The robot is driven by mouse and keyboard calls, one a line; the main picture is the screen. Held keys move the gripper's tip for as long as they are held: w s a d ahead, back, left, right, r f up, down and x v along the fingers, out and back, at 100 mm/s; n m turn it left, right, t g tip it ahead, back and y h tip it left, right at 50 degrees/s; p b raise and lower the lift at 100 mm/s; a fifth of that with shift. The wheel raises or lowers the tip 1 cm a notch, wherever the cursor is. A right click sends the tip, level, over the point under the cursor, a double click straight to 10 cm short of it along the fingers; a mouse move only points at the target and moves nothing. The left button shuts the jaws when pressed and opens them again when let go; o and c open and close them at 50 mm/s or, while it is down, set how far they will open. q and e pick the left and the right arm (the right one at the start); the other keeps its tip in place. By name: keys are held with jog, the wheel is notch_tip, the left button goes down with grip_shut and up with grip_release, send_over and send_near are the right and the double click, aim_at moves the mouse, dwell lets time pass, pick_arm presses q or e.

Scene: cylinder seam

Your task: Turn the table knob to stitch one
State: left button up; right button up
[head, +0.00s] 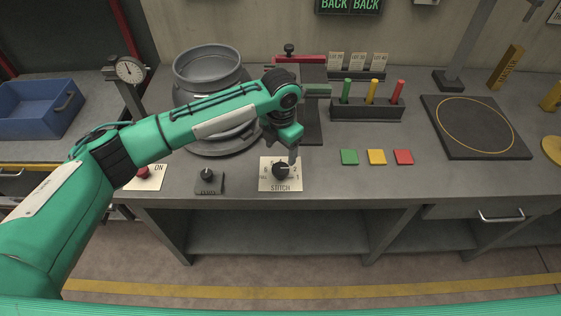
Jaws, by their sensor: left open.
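The stitch knob (281,171) is a round black knob on a white plate (265,185) lettered STITCH, at the front of the grey bench. Numbers stand around it, with 1 and 2 on its right side and 6 on its left. Which number its pointer faces is too small to tell. My left gripper (292,156) reaches in from the left and points down, open, just above and behind the knob. I cannot tell whether its fingertip touches the knob. My right gripper is not in view.
A smaller black knob (207,174) and a red button (143,171) marked ON sit to the left. A grey cylinder (207,66) stands behind my left arm. Green, yellow and red pads (376,157) lie to the right, before a rack (366,111) of coloured handles.

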pick_arm(q)
notch_tip(320, 180, up, 6)
jog(key=shift+b, duration=0.35)
jog(key=shift+r, duration=0.1)
